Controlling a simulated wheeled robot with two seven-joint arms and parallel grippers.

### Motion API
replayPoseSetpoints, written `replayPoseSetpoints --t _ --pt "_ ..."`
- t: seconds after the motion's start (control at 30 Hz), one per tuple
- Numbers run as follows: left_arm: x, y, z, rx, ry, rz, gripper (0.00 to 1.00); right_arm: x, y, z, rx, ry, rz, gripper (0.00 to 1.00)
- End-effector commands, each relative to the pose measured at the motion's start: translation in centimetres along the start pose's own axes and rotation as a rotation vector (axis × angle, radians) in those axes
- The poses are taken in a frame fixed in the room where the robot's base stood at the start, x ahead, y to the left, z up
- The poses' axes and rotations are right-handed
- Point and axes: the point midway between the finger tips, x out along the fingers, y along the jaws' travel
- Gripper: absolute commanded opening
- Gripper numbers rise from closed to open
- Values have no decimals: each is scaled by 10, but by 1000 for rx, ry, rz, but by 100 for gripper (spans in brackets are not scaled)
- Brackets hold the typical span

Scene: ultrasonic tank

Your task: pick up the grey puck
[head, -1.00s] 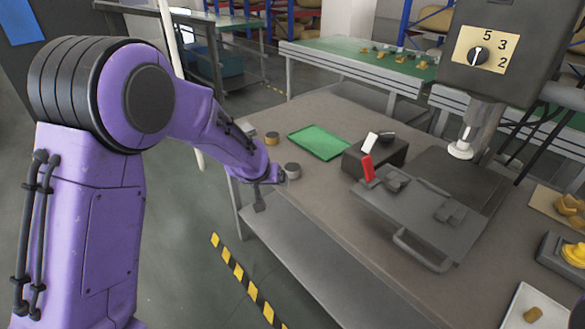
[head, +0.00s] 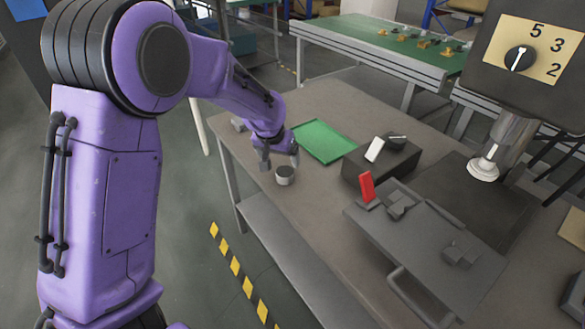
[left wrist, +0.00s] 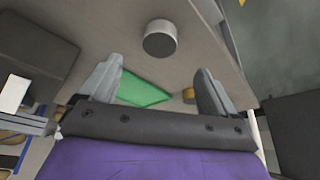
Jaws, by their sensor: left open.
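The grey puck (head: 285,177), a short cylinder with a dark top, stands on the bench near its left edge. In the left wrist view the puck (left wrist: 160,40) is beyond the fingertips, roughly centred between them sideways. My left gripper (head: 280,158) is open and empty just behind the puck in the head view; I cannot tell whether a finger touches it. Both fingers of the gripper (left wrist: 158,75) show apart in the left wrist view. My right gripper is in neither view.
A green tray (head: 325,141) lies right of the gripper. A brass-coloured puck (left wrist: 188,96) is partly behind a finger. A dark box (head: 366,166) and a grey plate fixture with a red lever (head: 367,186) stand further right. The bench in front of the puck is clear.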

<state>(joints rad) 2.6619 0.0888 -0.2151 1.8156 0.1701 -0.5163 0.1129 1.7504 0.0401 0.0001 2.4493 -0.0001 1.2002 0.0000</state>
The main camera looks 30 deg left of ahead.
Motion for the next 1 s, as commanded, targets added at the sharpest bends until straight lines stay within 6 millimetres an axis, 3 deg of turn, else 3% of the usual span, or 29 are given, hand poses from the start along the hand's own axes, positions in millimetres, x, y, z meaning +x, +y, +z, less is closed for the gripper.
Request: replayPoseSetpoints --t 0.1,0.33,0.5,0.6,0.8,0.83,0.87,1.0 --pt "25 0 2 0 -6 -1 90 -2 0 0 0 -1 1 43" --pt "54 0 0 0 -4 0 90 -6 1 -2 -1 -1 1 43" --pt "85 1 -2 1 -5 -1 90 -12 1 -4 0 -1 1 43" --pt "96 1 -2 0 -2 -1 90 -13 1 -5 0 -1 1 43" --pt "98 2 -2 0 -1 0 90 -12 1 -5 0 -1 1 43" --pt "98 2 -2 0 -1 0 87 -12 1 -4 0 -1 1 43" --pt "98 2 -2 0 -1 0 77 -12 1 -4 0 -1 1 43" --pt "97 2 -2 0 -1 0 32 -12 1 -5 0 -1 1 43"
